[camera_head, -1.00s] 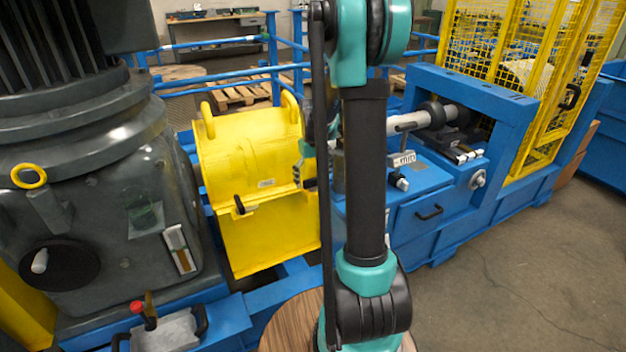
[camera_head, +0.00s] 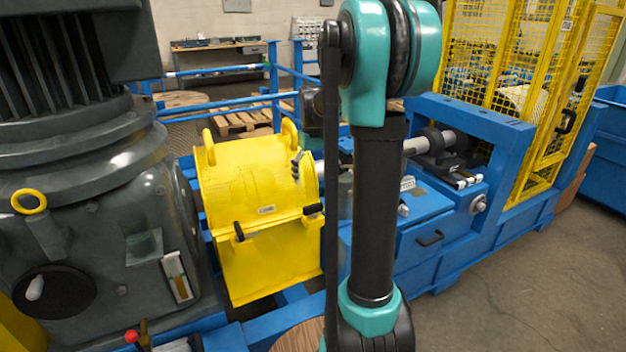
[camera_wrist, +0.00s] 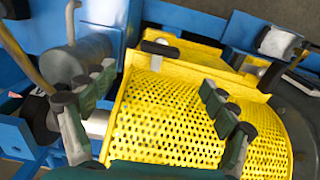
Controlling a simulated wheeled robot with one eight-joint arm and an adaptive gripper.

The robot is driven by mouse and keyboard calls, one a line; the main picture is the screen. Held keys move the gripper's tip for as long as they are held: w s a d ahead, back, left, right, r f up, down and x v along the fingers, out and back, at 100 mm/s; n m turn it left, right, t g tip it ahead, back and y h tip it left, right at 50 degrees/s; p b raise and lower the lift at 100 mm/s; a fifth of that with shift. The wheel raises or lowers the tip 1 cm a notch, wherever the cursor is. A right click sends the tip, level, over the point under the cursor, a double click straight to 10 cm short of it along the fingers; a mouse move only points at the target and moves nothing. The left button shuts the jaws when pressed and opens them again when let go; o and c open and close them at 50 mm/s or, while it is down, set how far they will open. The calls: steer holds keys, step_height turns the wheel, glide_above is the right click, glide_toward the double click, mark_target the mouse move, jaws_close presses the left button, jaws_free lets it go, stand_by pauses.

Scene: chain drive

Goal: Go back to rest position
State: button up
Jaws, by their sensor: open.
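My gripper (camera_wrist: 155,112) is open and empty in the wrist view, one finger at the left and one at the right. A yellow perforated guard (camera_wrist: 165,105) lies beyond and between the fingers, and I see no contact with it. In the head view the same yellow guard (camera_head: 258,180) stands left of my upright arm, with two loop handles on top and black latches in front. Only a small part of my gripper (camera_head: 300,163) shows there, in front of the guard; the arm hides much of the rest.
A large dark grey motor (camera_head: 90,190) stands close at the left. A blue machine frame (camera_head: 480,130) with a shaft (camera_head: 420,145) runs to the right. A yellow mesh fence (camera_head: 500,70) stands behind it. The floor (camera_head: 510,285) at the lower right is clear.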

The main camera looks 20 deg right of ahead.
steer(key=s+a+f+t, duration=0.1)
steer(key=s+f, duration=0.3)
steer(key=s, duration=0.4)
steer(key=s+a+f+m+t, duration=0.1)
steer(key=s+f, duration=0.3)
steer(key=s, duration=0.4)
steer(key=s+a+f+m+t, duration=0.1)
steer(key=s+a+f+t, duration=0.1)
steer(key=s, duration=0.6)
step_height(320, 180, down, 3)
steer(key=shift+s+a+r, duration=0.15)
steer(key=shift+s+a, duration=0.2)
steer(key=shift+a, duration=0.25)
steer(key=shift+c, duration=0.5)
